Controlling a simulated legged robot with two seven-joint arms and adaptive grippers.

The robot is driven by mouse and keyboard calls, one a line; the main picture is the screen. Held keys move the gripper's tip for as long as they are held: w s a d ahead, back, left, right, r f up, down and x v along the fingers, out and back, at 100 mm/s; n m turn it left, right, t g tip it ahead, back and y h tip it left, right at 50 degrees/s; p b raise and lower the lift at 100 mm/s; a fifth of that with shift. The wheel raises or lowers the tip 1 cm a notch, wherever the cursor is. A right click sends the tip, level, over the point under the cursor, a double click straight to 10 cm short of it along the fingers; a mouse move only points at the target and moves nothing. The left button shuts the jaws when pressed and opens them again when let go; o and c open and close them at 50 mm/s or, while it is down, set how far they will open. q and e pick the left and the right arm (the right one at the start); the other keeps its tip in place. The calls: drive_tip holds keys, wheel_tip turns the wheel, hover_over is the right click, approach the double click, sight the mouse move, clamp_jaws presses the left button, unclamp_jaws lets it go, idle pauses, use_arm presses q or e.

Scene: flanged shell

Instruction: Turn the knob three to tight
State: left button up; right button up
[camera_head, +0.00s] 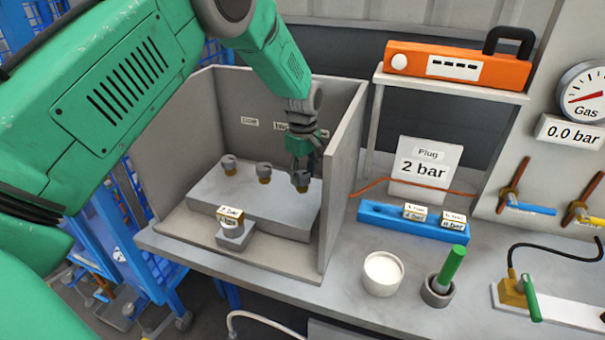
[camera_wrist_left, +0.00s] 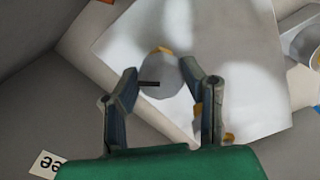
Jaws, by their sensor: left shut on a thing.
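Three grey knobs with brass-coloured bases stand in a row on a grey block (camera_head: 230,205) inside an open grey enclosure. The left knob (camera_head: 229,163) and the middle knob (camera_head: 264,171) are free. The right-hand knob, knob three (camera_head: 301,182), is under my left gripper (camera_head: 302,167), which points down from above. In the left wrist view my left gripper (camera_wrist_left: 165,90) has a finger on each side of the grey round knob (camera_wrist_left: 160,76), which shows a dark bar, and is shut on it. My right gripper is not in view.
The enclosure's side wall (camera_head: 343,180) rises close to the right of my gripper. A small block with labelled pieces (camera_head: 233,226) sits in front. A blue rack (camera_head: 385,217), a white cup (camera_head: 383,273) and a green-handled tool (camera_head: 449,268) stand outside, right of the wall.

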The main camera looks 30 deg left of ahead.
use_arm(q)
drive_tip(key=shift+w+r+m+p, duration=0.2)
drive_tip(key=shift+m+p, duration=0.35)
drive_tip(key=shift+m, duration=0.25)
drive_tip(key=m, duration=0.1)
drive_tip(key=m+p, duration=0.1)
drive_tip(key=shift+a+m, duration=0.2)
drive_tip(key=shift+m, duration=0.1)
drive_tip(key=m+p, duration=0.1)
drive_tip(key=m, duration=0.2)
drive_tip(key=shift+m, duration=1.3)
drive_tip(key=o, duration=1.1)
drive_tip(key=shift+w, duration=0.1)
drive_tip(key=shift+o, duration=0.2)
drive_tip(key=shift+f, duration=0.2)
